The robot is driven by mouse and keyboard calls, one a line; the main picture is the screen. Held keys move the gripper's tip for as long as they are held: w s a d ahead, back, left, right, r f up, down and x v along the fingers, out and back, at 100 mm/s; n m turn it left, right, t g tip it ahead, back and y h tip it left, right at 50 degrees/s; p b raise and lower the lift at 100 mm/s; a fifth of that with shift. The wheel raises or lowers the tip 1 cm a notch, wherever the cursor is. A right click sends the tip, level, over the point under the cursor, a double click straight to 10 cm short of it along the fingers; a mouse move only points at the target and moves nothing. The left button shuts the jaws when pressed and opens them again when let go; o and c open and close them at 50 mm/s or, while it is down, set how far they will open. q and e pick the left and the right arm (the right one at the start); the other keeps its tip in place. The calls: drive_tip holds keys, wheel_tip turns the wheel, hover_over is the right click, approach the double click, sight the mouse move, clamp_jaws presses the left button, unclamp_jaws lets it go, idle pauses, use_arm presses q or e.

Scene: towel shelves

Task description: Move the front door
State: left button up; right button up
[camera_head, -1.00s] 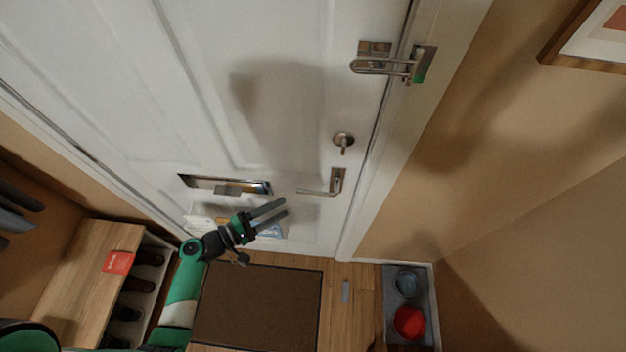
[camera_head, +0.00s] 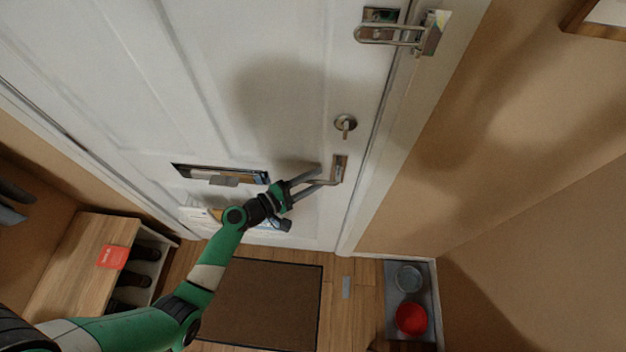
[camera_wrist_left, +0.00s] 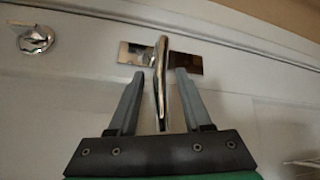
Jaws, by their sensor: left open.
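The white front door (camera_head: 225,70) stands in its frame and appears closed. Its metal lever handle (camera_head: 339,170) is near the right edge, and it also shows in the left wrist view (camera_wrist_left: 161,75). My left gripper (camera_head: 322,176) is open at the handle. In the left wrist view its fingers (camera_wrist_left: 158,88) lie on either side of the lever, with gaps showing. A round lock with a thumb-turn (camera_head: 345,124) is above the handle, and a metal swing-bar latch (camera_head: 392,35) is higher up. My right gripper is not in view.
A mail slot (camera_head: 220,174) is left of the handle. A brown doormat (camera_head: 262,305) lies on the floor below. A wooden shoe bench (camera_head: 82,265) is at left. A grey tray (camera_head: 393,288) with a red bowl (camera_head: 411,319) and a bluish bowl (camera_head: 408,278) is at right.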

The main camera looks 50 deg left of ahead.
use_arm(q)
clamp_jaws()
idle(1.4)
